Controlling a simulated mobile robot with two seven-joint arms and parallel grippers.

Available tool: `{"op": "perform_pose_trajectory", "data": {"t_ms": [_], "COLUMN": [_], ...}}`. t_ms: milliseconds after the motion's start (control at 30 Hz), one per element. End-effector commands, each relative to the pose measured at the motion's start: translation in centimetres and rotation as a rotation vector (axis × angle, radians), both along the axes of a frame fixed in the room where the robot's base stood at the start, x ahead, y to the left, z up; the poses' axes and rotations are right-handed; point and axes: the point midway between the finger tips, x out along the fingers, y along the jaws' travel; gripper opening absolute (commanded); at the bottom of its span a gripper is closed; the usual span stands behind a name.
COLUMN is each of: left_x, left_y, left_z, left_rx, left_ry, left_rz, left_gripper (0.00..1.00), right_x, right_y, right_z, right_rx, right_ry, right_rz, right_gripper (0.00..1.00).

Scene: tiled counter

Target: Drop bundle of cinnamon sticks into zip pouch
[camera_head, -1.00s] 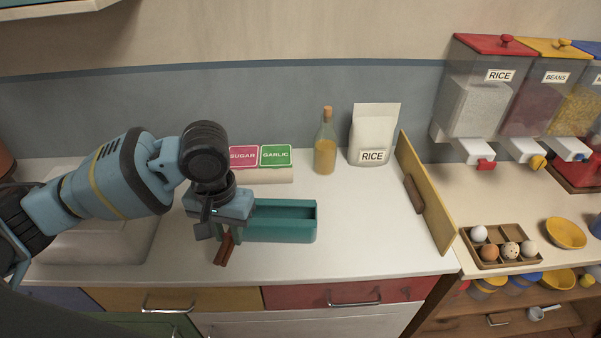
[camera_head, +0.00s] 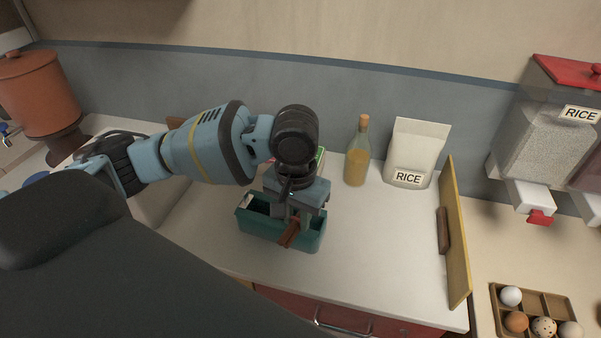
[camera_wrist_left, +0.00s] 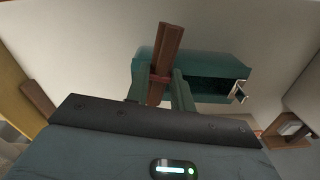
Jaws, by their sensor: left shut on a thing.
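My left gripper (camera_head: 293,218) points down and is shut on the bundle of cinnamon sticks (camera_head: 289,234), brown sticks with a reddish band. In the left wrist view the bundle (camera_wrist_left: 169,50) stands lengthwise between the fingertips (camera_wrist_left: 162,82). The teal zip pouch (camera_head: 262,232) lies on the counter with its long opening upward and a pale tab at one end. In the head view the gripper and bundle overlap the pouch's right part; their height above it is unclear. The pouch (camera_wrist_left: 210,62) also shows behind the fingers in the wrist view. My right gripper is out of view.
A corked bottle (camera_head: 357,152) and a white rice bag (camera_head: 416,153) stand behind, right of the pouch. A yellow board (camera_head: 456,235) stands at the counter's right end. Counter (camera_head: 375,235) right of the pouch is free. An egg tray (camera_head: 545,305) is farther right.

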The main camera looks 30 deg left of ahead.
Motion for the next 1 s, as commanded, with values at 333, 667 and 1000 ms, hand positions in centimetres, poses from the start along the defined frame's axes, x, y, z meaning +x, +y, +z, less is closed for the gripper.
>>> {"op": "perform_pose_trajectory", "data": {"t_ms": [333,667,1000], "left_x": [0.9,2.6,3.6], "left_y": [0.9,2.7,4.0], "left_z": [0.7,2.9,4.8], "left_rx": [0.002,0.000,-0.004], "left_ry": [0.004,0.008,0.003], "left_rz": [-0.253,-0.843,-1.323], "left_gripper": [0.02,0.02,0.02], "right_x": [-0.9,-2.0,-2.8], "right_y": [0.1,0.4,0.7], "right_z": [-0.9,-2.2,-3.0], "right_rx": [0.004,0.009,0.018], "right_ry": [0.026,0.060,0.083], "right_rz": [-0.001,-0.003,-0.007], "right_gripper": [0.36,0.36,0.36]}}
